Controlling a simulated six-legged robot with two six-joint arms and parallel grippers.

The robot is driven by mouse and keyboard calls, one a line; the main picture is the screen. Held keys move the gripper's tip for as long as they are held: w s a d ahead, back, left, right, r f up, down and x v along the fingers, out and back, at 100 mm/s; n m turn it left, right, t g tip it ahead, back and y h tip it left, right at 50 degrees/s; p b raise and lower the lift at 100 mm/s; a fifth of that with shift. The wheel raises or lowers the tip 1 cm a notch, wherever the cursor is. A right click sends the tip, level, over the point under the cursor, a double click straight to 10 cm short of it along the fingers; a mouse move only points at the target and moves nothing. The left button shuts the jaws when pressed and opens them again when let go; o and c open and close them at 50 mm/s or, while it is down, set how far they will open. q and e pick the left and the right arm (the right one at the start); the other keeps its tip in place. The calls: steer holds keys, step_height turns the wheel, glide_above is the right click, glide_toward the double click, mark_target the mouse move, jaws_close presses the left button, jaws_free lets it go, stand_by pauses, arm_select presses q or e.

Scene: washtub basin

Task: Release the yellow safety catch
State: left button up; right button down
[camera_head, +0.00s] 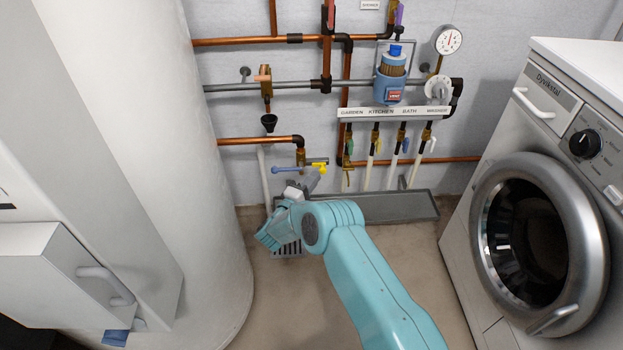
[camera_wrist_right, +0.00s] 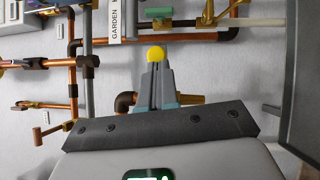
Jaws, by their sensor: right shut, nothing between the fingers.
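The yellow safety catch (camera_head: 320,168) sits beside a brass valve with a blue lever (camera_head: 285,170), low on the wall. In the right wrist view the catch shows as a round yellow knob (camera_wrist_right: 157,53) just beyond my fingertips. My right gripper (camera_head: 311,179) is shut and empty, its tips close below the catch in the head view. In the right wrist view the shut fingers (camera_wrist_right: 156,70) point straight at the knob; I cannot tell if they touch it. My left gripper is not in view.
Copper pipes (camera_head: 250,41) and a labelled row of valves (camera_head: 392,112) are on the wall. A grey drain trough (camera_head: 400,207) lies below. A washing machine (camera_head: 550,120) stands right, a large white cylinder (camera_head: 190,200) left.

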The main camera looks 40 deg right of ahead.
steer(key=p+v, duration=0.4)
steer(key=v, duration=1.2)
steer(key=shift+s+f, duration=0.1)
